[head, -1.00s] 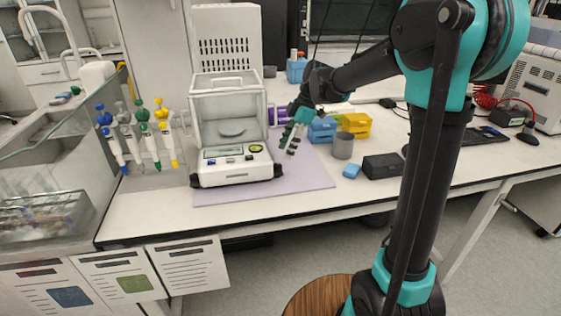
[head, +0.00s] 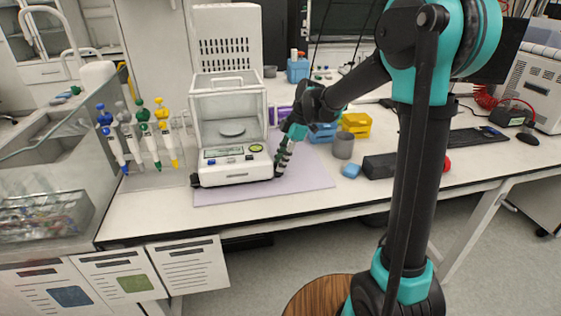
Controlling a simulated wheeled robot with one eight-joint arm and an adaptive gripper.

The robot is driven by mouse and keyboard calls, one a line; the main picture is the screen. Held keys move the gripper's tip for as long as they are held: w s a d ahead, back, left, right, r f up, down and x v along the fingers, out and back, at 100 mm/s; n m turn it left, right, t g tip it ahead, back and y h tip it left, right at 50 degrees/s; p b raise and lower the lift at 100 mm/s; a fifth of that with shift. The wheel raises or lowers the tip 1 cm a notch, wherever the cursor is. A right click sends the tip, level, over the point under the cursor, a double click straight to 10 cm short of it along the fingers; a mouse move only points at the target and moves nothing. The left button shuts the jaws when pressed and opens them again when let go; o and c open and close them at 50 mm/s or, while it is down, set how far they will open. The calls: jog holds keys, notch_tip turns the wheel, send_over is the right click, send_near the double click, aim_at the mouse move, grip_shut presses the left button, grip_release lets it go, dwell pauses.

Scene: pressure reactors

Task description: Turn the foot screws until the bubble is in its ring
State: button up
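A white analytical balance (head: 234,171) with a clear draft shield (head: 228,100) stands on a pale purple mat (head: 300,178). Its front panel has a display, blue buttons and a round green bubble level (head: 256,148) at the right. The bubble is too small to place in its ring. A dark foot (head: 197,180) shows at the front left corner. My gripper (head: 280,172) points down at the balance's front right corner, where the right foot screw is hidden behind its fingers. I cannot tell whether the fingers touch or grip it.
A pipette stand (head: 155,165) is on the left. The mat's front part is clear.

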grip_shut()
jog(key=shift+s+m+t, duration=0.1)
jog(key=shift+m+t, duration=0.5)
jog(key=shift+m, duration=0.9)
jog(key=o, duration=0.8)
grip_release()
jog(key=shift+c, duration=0.2)
jog(key=v, duration=1.2)
jog(key=shift+d, duration=0.15)
